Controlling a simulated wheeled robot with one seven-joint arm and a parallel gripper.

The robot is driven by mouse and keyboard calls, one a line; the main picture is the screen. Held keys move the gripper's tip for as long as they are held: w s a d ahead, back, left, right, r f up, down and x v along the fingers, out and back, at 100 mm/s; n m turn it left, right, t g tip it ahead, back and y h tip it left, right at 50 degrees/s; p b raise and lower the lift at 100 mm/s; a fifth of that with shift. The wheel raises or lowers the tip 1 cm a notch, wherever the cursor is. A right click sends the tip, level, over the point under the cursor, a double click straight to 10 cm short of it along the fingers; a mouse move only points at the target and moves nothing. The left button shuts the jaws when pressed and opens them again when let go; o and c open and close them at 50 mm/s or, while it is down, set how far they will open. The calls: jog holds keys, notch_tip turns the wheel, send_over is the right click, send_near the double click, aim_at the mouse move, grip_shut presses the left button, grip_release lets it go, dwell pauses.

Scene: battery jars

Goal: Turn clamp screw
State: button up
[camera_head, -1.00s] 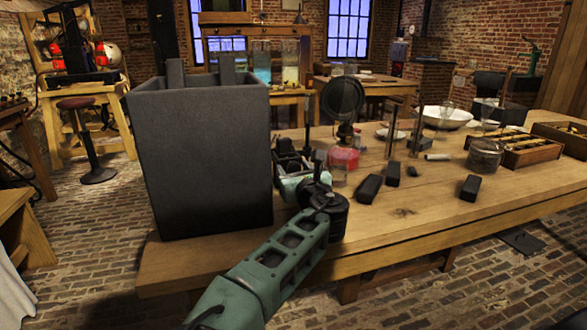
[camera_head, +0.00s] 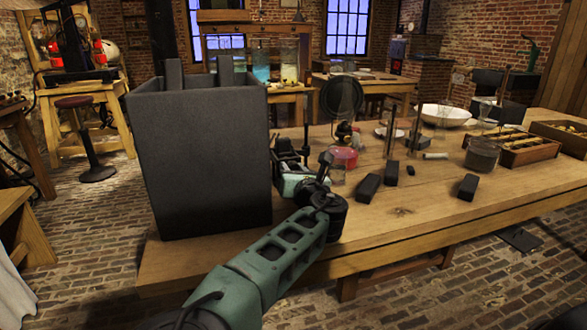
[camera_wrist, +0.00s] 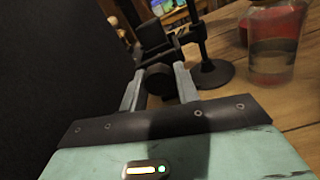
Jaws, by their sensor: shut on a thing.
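In the wrist view, a dark round screw knob (camera_wrist: 158,80) sits between the two pale fingers of my gripper (camera_wrist: 160,84). My gripper is shut on this knob. The black clamp (camera_wrist: 165,42) is just beyond it, beside a black upright rod on a round base (camera_wrist: 212,73). In the head view, my gripper (camera_head: 290,182) is at the clamp (camera_head: 288,155), just right of the big dark box. The knob itself is hidden there, and the screw's thread cannot be made out.
The tall dark box (camera_head: 200,160) stands close on the left. Dark blocks (camera_head: 368,188) lie farther right. The front right tabletop (camera_head: 430,215) is clear.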

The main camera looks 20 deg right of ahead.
jog(key=m+p, duration=0.1)
jog(key=m, duration=0.3)
jog(key=shift+r+m, duration=0.1)
jog(key=shift+m, duration=0.2)
jog(key=shift+m+p, duration=0.3)
jog(key=shift+m, duration=1.2)
jog(key=o, duration=1)
jog(key=shift+s, duration=0.1)
